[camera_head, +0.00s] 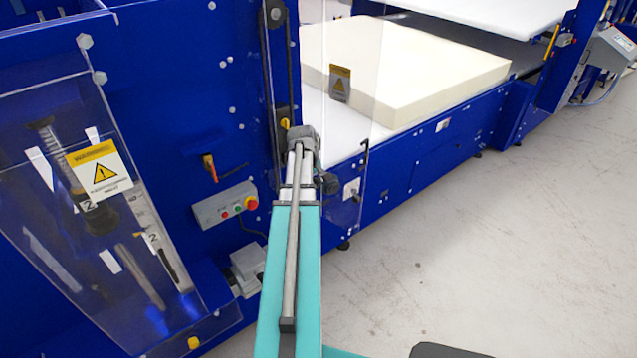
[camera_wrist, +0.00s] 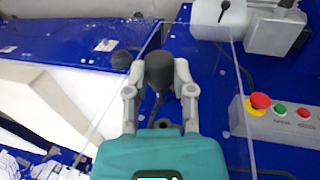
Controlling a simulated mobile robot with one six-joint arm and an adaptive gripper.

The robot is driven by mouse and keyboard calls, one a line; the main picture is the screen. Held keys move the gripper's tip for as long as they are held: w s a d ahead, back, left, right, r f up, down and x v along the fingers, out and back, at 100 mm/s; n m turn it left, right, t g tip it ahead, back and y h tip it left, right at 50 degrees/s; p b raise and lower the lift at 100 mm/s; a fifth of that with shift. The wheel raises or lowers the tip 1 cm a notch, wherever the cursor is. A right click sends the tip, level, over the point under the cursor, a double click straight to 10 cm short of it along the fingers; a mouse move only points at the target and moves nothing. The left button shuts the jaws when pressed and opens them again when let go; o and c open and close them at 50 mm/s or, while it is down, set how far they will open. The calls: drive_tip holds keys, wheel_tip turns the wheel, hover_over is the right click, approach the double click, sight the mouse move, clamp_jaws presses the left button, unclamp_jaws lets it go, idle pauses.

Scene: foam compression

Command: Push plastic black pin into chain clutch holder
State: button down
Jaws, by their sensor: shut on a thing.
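In the wrist view, my gripper (camera_wrist: 158,88) has its two grey fingers closed on either side of a black cylindrical pin (camera_wrist: 159,68). The pin's rounded black head is between the fingertips, in front of the blue machine. I cannot make out the chain clutch holder, nor tell whether the pin touches it. In the head view, my arm reaches up to the blue machine beside a vertical chain channel (camera_head: 280,70). The fingers and the held pin cannot be made out there.
A control box (camera_head: 225,205) with a red button is on the machine left of my arm; it also shows in the wrist view (camera_wrist: 285,118). A clear guard (camera_head: 350,60) stands before the foam block (camera_head: 410,65). The floor (camera_head: 480,230) at right is clear.

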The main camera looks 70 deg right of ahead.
drive_tip(key=shift+w+d, duration=0.65)
drive_tip(key=shift+w, duration=0.25)
drive_tip(key=shift+w+d, duration=0.65)
drive_tip(key=shift+w, duration=0.2)
drive_tip(key=shift+w+d, duration=0.7)
drive_tip(key=shift+w, duration=0.3)
idle(0.9)
drive_tip(key=shift+w+d+r, duration=0.45)
drive_tip(key=shift+w+d, duration=0.15)
drive_tip(key=shift+d, duration=0.15)
idle(0.8)
drive_tip(key=shift+a+f+h, duration=0.1)
drive_tip(key=shift+f+h, duration=0.15)
drive_tip(key=shift+h, duration=0.15)
drive_tip(key=shift+w+a+f, duration=0.1)
drive_tip(key=shift+w, duration=0.05)
drive_tip(key=shift+a+f+b, duration=0.1)
drive_tip(key=shift+b, duration=0.2)
drive_tip(key=shift+s+a+f, duration=0.15)
drive_tip(key=shift+s+a, duration=0.15)
idle(0.3)
